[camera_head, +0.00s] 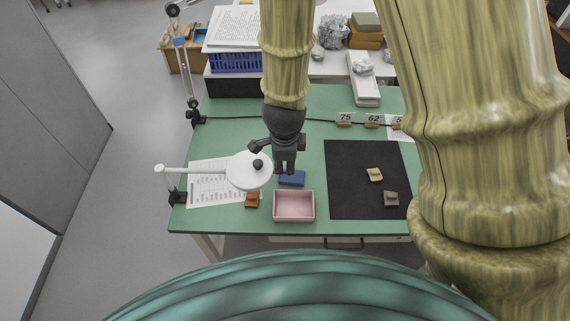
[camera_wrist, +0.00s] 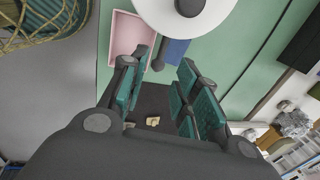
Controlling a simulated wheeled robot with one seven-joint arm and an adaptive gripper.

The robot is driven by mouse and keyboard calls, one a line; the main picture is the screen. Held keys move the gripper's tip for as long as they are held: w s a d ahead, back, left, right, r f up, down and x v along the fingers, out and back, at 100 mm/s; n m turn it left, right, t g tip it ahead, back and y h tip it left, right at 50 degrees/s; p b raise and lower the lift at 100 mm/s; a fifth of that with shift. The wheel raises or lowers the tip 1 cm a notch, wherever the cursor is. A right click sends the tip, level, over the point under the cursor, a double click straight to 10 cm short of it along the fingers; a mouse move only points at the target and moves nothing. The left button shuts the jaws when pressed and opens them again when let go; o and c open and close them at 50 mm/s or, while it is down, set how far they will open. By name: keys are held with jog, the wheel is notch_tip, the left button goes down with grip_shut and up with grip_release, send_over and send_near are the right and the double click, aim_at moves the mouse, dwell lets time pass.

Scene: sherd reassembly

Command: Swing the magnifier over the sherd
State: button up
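The magnifier (camera_head: 243,177) is a round white disc with a dark knob, held on a white arm from a clamp at the table's left edge. It also shows at the top of the wrist view (camera_wrist: 158,12). My gripper (camera_head: 285,166) points down just right of the disc, above the blue block (camera_head: 292,178). In the wrist view my gripper (camera_wrist: 160,80) has its fingers apart with nothing held between them. Whether it touches the magnifier is unclear. A tan sherd (camera_head: 375,174) and a grey sherd (camera_head: 391,198) lie on the black mat (camera_head: 350,190), away from the disc.
A pink tray (camera_head: 293,219) stands at the front edge. An orange-brown piece (camera_head: 252,199) lies beside a printed sheet (camera_head: 205,194) on the left. A jointed lamp arm (camera_head: 188,85) stands at the back left. Number cards (camera_head: 345,117) stand at the back right.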

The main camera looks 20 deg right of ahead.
notch_tip(320, 180, up, 7)
jog(key=s, duration=0.1)
jog(key=shift+a+f, duration=0.15)
jog(key=shift+a, duration=0.1)
jog(key=shift+s, duration=0.1)
dwell(0.6)
jog(key=s+d+f+n+b, duration=0.1)
jog(key=s+d+f+n, duration=0.1)
jog(key=s+f+n, duration=0.5)
jog(key=s+d+f+n+g+b, duration=0.1)
jog(key=s+f+n, duration=0.6)
jog(key=f, duration=1)
jog(key=s+d+f+n+g+b, duration=0.1)
jog(key=s+d+f+n+b, duration=0.2)
jog(key=f, duration=0.9)
jog(key=s+d+n, duration=0.2)
jog(key=s+n, duration=0.2)
jog(key=s, duration=0.1)
jog(key=shift+s+f+y, duration=0.15)
jog(key=shift+f+y, duration=0.15)
jog(key=shift+f, duration=0.1)
jog(key=shift+o, duration=0.5)
